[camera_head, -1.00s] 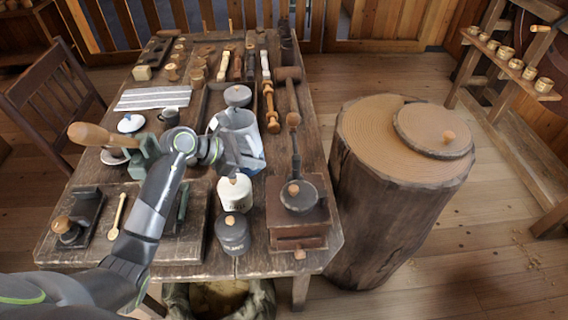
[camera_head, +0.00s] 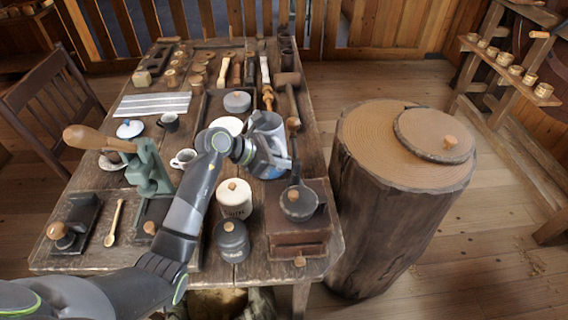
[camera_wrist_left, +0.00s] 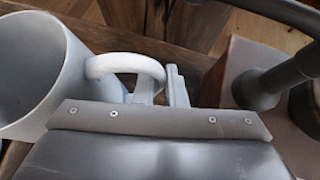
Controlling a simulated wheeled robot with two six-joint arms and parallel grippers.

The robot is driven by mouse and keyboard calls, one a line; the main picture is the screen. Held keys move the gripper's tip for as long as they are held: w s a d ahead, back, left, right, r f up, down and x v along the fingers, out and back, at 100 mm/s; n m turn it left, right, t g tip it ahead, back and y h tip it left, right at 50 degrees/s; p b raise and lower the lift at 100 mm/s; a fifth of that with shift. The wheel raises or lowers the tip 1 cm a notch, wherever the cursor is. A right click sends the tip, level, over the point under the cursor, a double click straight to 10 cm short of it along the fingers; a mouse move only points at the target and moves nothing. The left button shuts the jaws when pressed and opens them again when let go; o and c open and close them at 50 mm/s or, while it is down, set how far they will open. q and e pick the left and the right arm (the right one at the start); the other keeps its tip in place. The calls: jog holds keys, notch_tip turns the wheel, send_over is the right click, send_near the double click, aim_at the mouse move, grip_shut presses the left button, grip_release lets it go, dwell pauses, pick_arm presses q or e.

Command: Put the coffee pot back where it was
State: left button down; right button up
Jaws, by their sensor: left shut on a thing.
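The coffee pot (camera_head: 268,128) is a pale blue-white enamel pot, open at the top in the left wrist view (camera_wrist_left: 30,70). My left gripper (camera_head: 282,161) is shut on its handle (camera_wrist_left: 125,64); the fingertips (camera_wrist_left: 162,88) show at the handle in the left wrist view. The pot is near the table's right side, behind the coffee grinder (camera_head: 298,240), and partly hidden by my gripper. I cannot tell whether its base touches the table. A white disc (camera_head: 226,125) lies left of the pot. My right gripper is not in view.
A white canister (camera_head: 234,200) and a dark canister (camera_head: 232,242) stand in front of the pot. A white cup (camera_head: 183,159) and a green press (camera_head: 148,168) stand to the left. A grey round lid-like thing (camera_head: 237,102) is behind. A stump (camera_head: 385,190) stands right of the table.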

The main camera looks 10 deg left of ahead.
pick_arm(q)
jog(key=shift+w+d+f+b, duration=0.25)
jog(key=shift+f+b, duration=0.15)
jog(key=shift+f, duration=0.1)
jog(key=shift+s, duration=0.1)
jog(key=c, duration=1.5)
grip_release()
jog(key=shift+s+f, duration=0.1)
jog(key=shift+a, duration=0.1)
jog(key=p+v, duration=0.5)
jog(key=v, duration=0.7)
jog(key=shift+p, duration=0.3)
